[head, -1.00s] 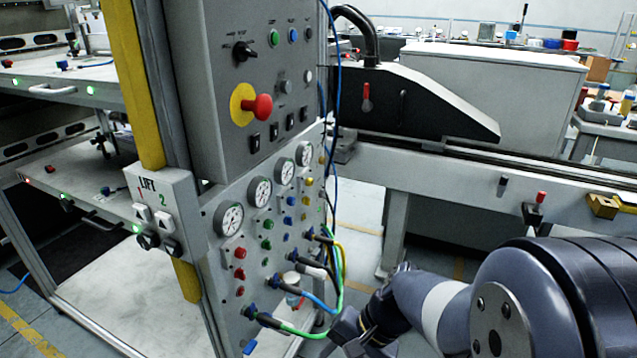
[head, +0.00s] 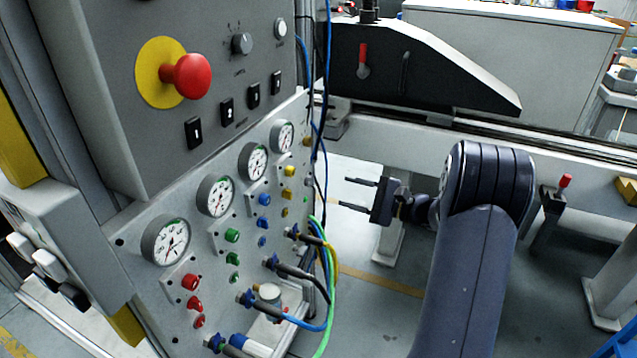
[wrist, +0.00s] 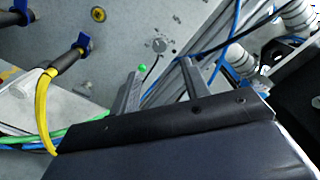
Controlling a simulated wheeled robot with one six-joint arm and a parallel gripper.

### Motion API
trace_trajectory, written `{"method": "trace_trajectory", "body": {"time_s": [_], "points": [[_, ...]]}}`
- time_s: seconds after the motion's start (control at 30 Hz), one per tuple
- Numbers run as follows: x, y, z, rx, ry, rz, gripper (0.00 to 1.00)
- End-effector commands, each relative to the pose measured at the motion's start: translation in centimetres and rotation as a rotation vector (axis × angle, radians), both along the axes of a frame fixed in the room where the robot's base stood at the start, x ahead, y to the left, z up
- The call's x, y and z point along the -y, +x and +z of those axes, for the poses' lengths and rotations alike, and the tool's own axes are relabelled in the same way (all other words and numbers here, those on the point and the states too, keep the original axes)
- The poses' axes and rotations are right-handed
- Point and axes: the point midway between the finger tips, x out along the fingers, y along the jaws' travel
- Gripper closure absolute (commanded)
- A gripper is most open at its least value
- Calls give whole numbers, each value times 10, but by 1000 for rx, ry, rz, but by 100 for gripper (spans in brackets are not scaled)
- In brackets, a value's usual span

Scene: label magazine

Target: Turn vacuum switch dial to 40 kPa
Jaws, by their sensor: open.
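A small round grey dial (wrist: 158,45) with marks around it sits on the grey panel in the wrist view, and it looks like the vacuum switch dial. Its pointer and figures are too small to read. I cannot pick it out in the head view. My gripper (head: 347,193) is open and empty in the head view, right of the gauge panel (head: 135,268), with its fingers pointing left towards the panel edge and apart from it. In the wrist view my gripper (wrist: 160,69) has its two fingers spread, with the dial beyond and slightly above the gap between them.
Yellow, green and blue hoses (head: 325,270) loop out from the panel's lower right. Blue cables (head: 325,80) hang along its right edge. A red emergency button (head: 187,76) sticks out above the gauges. Open floor lies below my gripper, with a bench rail (head: 420,138) behind.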

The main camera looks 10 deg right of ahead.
Motion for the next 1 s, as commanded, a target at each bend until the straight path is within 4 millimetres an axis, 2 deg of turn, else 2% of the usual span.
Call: {"method": "trace_trajectory", "body": {"time_s": [0.2, 0.5, 0.87, 1.0], "points": [[-37, 25, -1, 0, -1, 6, 56], [-70, 49, 0, -1, -1, 3, 56], [-74, 53, 0, -1, -1, 1, 56], [-74, 53, 0, -2, -1, 1, 66]]}}
